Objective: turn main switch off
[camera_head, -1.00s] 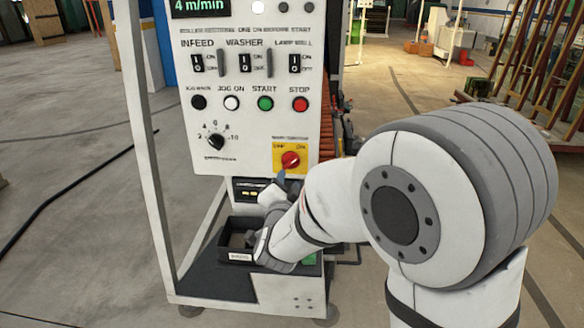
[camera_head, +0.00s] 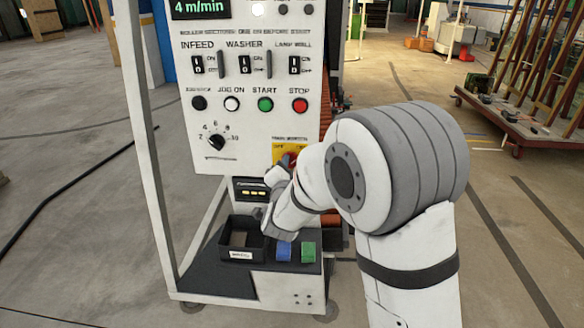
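The main switch is a red rotary knob (camera_head: 282,161) on a yellow plate (camera_head: 279,149), low on the right of the white control panel (camera_head: 230,165). Its right part and lower part are hidden behind my arm and gripper. The knob's angle cannot be read. My gripper (camera_head: 284,172) is at the lower edge of the yellow plate, right in front of or against the knob. I cannot tell whether it touches. Its fingers are small and partly hidden by my wrist, so their opening does not show.
Above the switch are the red STOP button (camera_head: 300,105), green START button (camera_head: 265,104) and several toggles. A black tray (camera_head: 241,251) stands on the base shelf below, beside a blue block (camera_head: 284,252) and a green block (camera_head: 308,252). A white frame post (camera_head: 150,150) stands left.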

